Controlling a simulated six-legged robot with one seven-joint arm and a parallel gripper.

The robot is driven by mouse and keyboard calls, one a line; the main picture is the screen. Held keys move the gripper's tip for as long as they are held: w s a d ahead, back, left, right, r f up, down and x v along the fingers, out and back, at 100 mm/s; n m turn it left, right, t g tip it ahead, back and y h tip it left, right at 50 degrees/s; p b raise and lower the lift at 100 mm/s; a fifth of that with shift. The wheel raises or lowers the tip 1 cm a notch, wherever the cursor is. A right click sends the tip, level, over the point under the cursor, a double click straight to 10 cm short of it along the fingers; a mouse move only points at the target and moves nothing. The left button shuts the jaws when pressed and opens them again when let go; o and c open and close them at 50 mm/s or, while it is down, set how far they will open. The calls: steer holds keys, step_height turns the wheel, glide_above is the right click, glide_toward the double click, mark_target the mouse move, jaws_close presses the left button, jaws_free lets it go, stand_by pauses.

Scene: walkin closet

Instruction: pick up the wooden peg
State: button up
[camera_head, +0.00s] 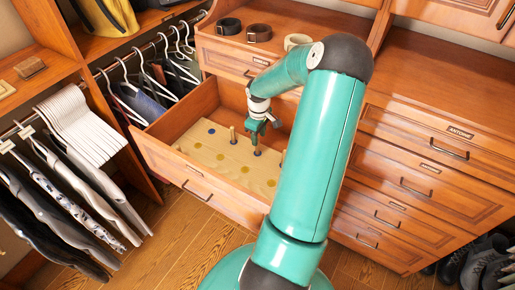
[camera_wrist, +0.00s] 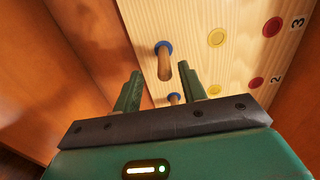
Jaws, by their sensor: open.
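A pale wooden board (camera_head: 222,152) with coloured spots lies inside an open drawer; it also shows in the wrist view (camera_wrist: 198,14). My arm hides the board's right part.
The open drawer's front wall (camera_head: 192,181) and sides surround the board closely. Hanging clothes (camera_head: 150,82) are at the left. A shelf with rolled belts (camera_head: 259,32) is behind the drawer. Closed drawers (camera_head: 415,160) stand at the right, with shoes (camera_head: 484,260) on the floor.

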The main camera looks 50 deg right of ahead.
mark_target(258, 148)
steer(key=f, duration=0.5)
steer(key=shift+a+f, duration=0.2)
steer(key=shift+a, duration=0.1)
jaws_close()
